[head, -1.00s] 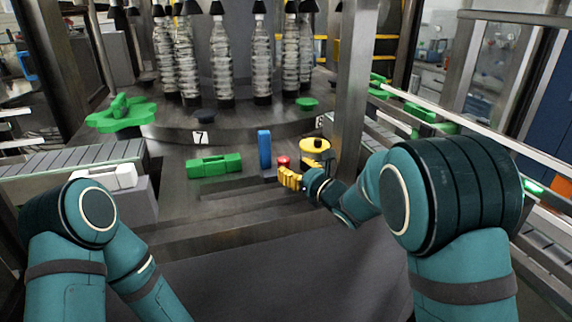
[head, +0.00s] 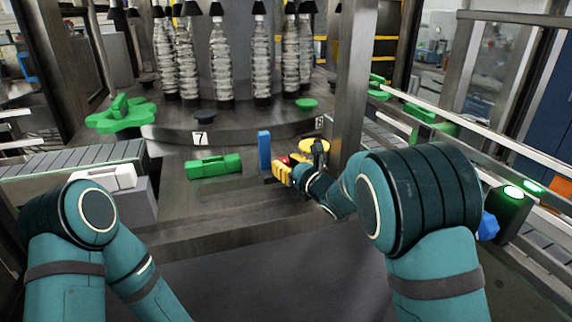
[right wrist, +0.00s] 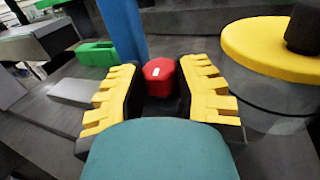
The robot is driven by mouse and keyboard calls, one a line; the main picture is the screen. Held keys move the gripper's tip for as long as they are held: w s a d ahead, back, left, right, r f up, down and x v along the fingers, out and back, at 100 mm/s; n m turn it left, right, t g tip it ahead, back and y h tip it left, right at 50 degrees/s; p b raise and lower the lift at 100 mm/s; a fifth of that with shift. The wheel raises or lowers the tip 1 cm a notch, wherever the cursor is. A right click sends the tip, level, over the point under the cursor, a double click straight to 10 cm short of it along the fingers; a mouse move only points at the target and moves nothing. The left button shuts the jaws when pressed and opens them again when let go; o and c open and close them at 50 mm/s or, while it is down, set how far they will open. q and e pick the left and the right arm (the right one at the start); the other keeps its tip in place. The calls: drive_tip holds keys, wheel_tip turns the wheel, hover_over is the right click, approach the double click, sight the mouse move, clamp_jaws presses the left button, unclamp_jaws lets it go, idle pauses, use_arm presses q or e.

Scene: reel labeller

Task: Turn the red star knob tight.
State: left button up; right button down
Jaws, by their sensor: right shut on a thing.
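The red star knob (right wrist: 158,76) shows in the right wrist view between the two yellow fingers of my right gripper (right wrist: 160,92). The fingers stand on both sides of it and are shut on it. A small pale mark shows on its face. In the head view only a bit of the red knob (head: 285,159) shows, mostly hidden by my right gripper (head: 284,170). My left arm shows at the left of the head view, but its gripper is out of frame.
A blue upright block (head: 264,150) stands just left of the knob. A yellow-topped cylinder (head: 306,145) stands close on the right. A green block (head: 214,166) lies farther left. A metal post (head: 352,90) rises behind my right arm, and bottles (head: 221,65) stand at the back.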

drive_tip(key=shift+a+m+t+h, duration=0.15)
drive_tip(key=shift+m+t+h, duration=0.15)
drive_tip(key=shift+m+h, duration=0.15)
drive_tip(key=m+t+h, duration=0.1)
drive_tip(key=m+h, duration=0.1)
drive_tip(key=h, duration=0.1)
drive_tip(key=shift+s+a+r+t+h, duration=0.15)
drive_tip(key=shift+a+t+h, duration=0.1)
drive_tip(key=shift+t, duration=0.15)
drive_tip(key=shift+m+t+h, duration=0.5)
drive_tip(key=shift+m+h, duration=0.95)
drive_tip(key=shift+h, duration=0.45)
drive_tip(key=c, duration=0.9)
unclamp_jaws()
drive_tip(key=shift+o, duration=0.2)
drive_tip(key=s+d, duration=0.1)
drive_tip(key=s, duration=1)
drive_tip(key=shift+s+d, duration=0.3)
drive_tip(key=shift+s, duration=0.1)
